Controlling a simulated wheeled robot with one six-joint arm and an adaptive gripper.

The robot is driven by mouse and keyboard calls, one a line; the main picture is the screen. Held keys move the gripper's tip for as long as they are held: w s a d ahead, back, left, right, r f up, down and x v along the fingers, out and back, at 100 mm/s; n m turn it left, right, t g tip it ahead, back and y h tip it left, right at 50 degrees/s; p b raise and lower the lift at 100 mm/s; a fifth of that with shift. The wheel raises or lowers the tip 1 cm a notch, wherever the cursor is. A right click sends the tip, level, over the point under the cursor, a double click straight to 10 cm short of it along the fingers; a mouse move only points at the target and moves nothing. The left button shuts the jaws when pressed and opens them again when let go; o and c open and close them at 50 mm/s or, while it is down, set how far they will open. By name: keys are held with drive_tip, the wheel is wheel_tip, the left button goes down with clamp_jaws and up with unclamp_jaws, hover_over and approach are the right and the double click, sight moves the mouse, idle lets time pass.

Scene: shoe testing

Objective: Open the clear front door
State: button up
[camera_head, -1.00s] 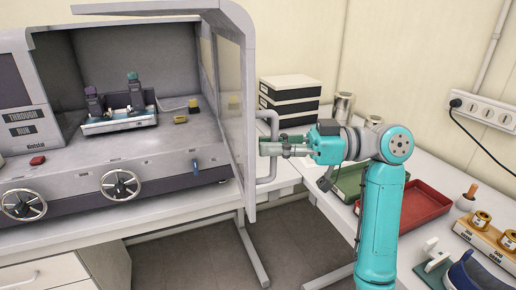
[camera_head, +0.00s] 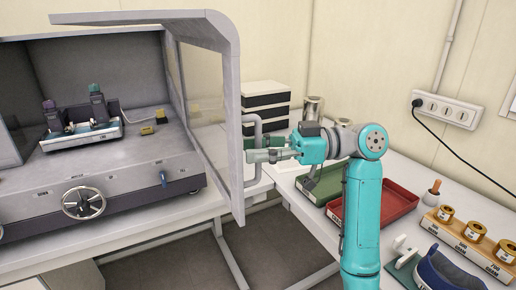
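The clear front door (camera_head: 204,88) has a grey frame and a transparent panel. It stands swung out at the right side of the grey test machine (camera_head: 120,172), and the machine's front is uncovered. A grey bar handle (camera_head: 256,128) sits on the door's right-hand face. My gripper (camera_head: 258,152), on a teal arm, reaches the handle from the right. Its fingers lie across the upright bar and appear shut on it. The fingers partly hide the middle of the bar.
Inside the machine is a clamp fixture (camera_head: 82,136) and a small brass block (camera_head: 147,130).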

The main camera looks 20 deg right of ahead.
drive_tip(key=v, duration=1.2)
idle(0.5)
